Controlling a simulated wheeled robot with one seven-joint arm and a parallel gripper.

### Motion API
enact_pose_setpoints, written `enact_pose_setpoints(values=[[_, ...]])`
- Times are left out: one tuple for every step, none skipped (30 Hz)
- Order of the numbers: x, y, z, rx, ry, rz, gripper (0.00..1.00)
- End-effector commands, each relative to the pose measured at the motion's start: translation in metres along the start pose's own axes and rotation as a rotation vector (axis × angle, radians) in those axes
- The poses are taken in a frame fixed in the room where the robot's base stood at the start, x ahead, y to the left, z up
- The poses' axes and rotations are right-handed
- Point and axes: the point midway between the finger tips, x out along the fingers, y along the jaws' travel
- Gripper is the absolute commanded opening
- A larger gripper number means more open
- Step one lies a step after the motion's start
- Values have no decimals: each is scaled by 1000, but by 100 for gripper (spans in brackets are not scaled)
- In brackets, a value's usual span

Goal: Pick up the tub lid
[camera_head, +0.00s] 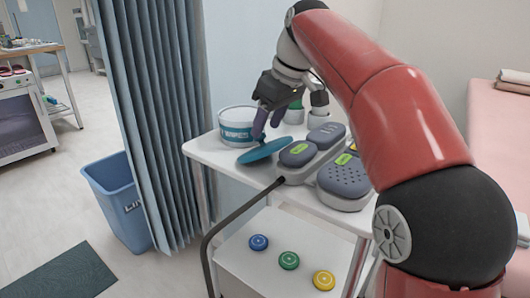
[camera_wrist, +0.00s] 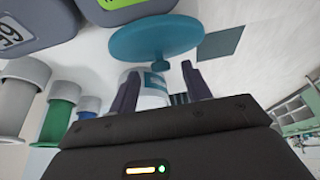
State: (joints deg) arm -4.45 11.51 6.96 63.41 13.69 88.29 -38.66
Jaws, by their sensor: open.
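The tub lid (camera_head: 264,150) is a teal disc with a small knob, beside the white tub (camera_head: 237,124) on the cart top. It looks slightly tilted in the head view; I cannot tell what it rests on. In the wrist view the lid (camera_wrist: 155,37) is just past the fingertips, with its knob facing them. My gripper (camera_head: 265,126) is open above the lid. In the wrist view its two fingers (camera_wrist: 160,70) stand on either side of the knob's line, with clear gaps. The tub partly shows between the fingers.
A grey device (camera_head: 299,153) and a dotted speaker-like unit (camera_head: 345,177) stand right of the lid. Several capped cylinders, one green (camera_wrist: 55,122), stand close by. The cart's lower shelf (camera_head: 240,275) holds three coloured discs. A curtain (camera_head: 158,110) and blue bin (camera_head: 120,200) are left.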

Motion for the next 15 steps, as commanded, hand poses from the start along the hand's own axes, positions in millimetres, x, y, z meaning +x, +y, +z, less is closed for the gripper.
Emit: enact_pose_setpoints(values=[[13, -1, 0, -1, -2, -2, 48], [18, 0, 1, 0, -2, -2, 48], [23, 0, 1, 1, -2, -1, 48], [26, 0, 1, 1, -1, 0, 48], [28, 0, 1, 1, -1, 0, 48], [29, 0, 0, 2, -1, 0, 48], [30, 0, 0, 2, -1, 0, 48], [29, 0, 0, 2, 0, 0, 48], [29, 0, 0, 2, 0, 1, 48], [28, 0, 0, 2, 0, 1, 48], [28, 0, 0, 2, 0, 1, 48], [28, 0, 0, 2, 0, 1, 47], [28, 0, 0, 2, 0, 1, 43], [28, 0, 0, 2, 0, 1, 39], [28, 0, 0, 2, 0, 1, 34]])
